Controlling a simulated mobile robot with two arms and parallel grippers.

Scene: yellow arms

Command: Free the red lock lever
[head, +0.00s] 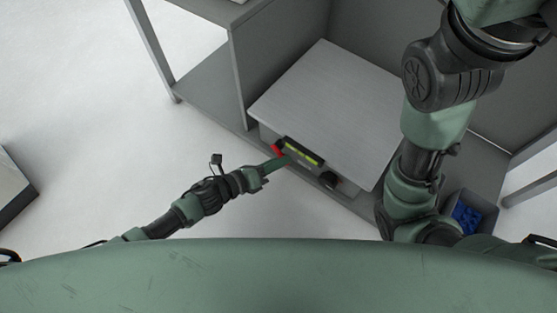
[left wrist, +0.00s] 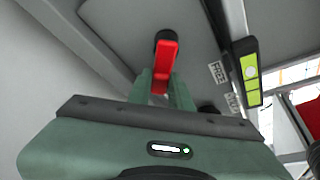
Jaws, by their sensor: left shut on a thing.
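The red lock lever (head: 278,150) is on the front of a grey box with a flat light-grey top (head: 325,95). In the left wrist view the red lever (left wrist: 166,57) sticks out from a dark round mount on the grey panel. My left gripper (head: 277,163) reaches the lever from the left. In the left wrist view the fingers of my left gripper (left wrist: 162,88) stand on both sides of the lever's near end and are shut on it. My right arm hangs at the right, but its gripper is not visible.
A black strip with a yellow-green label (head: 304,151) is right of the lever, with a black knob (head: 328,180) farther right. The box stands in a grey shelf frame (head: 237,75). A bin with blue things (head: 468,215) is at right.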

